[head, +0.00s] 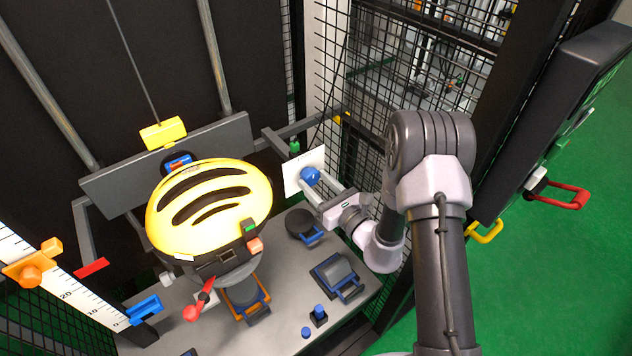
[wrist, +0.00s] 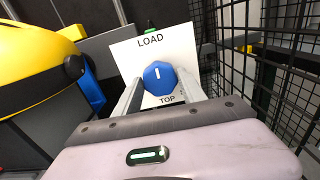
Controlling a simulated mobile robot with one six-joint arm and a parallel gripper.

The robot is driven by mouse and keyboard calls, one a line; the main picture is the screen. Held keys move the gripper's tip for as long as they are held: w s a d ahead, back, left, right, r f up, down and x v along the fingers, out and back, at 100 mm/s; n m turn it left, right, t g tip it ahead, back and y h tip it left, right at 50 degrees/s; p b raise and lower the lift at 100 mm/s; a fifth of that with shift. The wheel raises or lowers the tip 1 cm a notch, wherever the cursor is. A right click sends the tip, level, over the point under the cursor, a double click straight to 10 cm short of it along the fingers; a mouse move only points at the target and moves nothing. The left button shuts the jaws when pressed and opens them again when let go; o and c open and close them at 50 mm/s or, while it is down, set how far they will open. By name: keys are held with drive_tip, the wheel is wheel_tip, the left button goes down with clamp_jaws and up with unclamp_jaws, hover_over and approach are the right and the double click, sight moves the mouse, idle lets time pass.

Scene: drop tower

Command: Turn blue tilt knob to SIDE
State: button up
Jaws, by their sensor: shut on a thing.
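The blue tilt knob (head: 310,175) sits on a white plate (head: 292,180) by the mesh wall. In the wrist view the knob (wrist: 160,78) is faceted, with a short white mark on its upper half pointing up toward the word LOAD on the plate (wrist: 127,58). The word TOP is printed below the knob. No SIDE label is visible; the fingers cover parts of the plate. My gripper (wrist: 160,88) has one finger on each side of the knob and is shut on it. In the head view my gripper (head: 311,187) reaches the knob from the lower right.
A yellow helmet (head: 210,212) stands left of the knob, above the grey table (head: 290,335). Black mesh (wrist: 280,85) rises close on the right of my gripper. Blue-handled blocks (head: 338,275) stand on the table below my arm.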

drive_tip(key=m+p, duration=0.4)
drive_tip(key=m, duration=0.2)
drive_tip(key=shift+r, duration=0.1)
drive_tip(key=m+p, duration=0.1)
drive_tip(key=m, duration=0.3)
drive_tip(key=shift+p, duration=0.4)
drive_tip(key=m+p, duration=0.1)
drive_tip(key=m, duration=0.2)
drive_tip(key=shift+m+p, duration=0.3)
drive_tip(key=shift+p, duration=0.05)
drive_tip(key=m+p, duration=0.1)
drive_tip(key=m, duration=0.2)
drive_tip(key=shift+m, duration=0.3)
drive_tip(key=m+p, duration=0.1)
drive_tip(key=m, duration=0.2)
drive_tip(key=shift+m, duration=0.3)
drive_tip(key=m+p, duration=0.1)
drive_tip(key=m, duration=0.5)
drive_tip(key=shift+m, duration=0.4)
drive_tip(key=o, duration=1.4)
drive_tip(key=shift+c, duration=0.2)
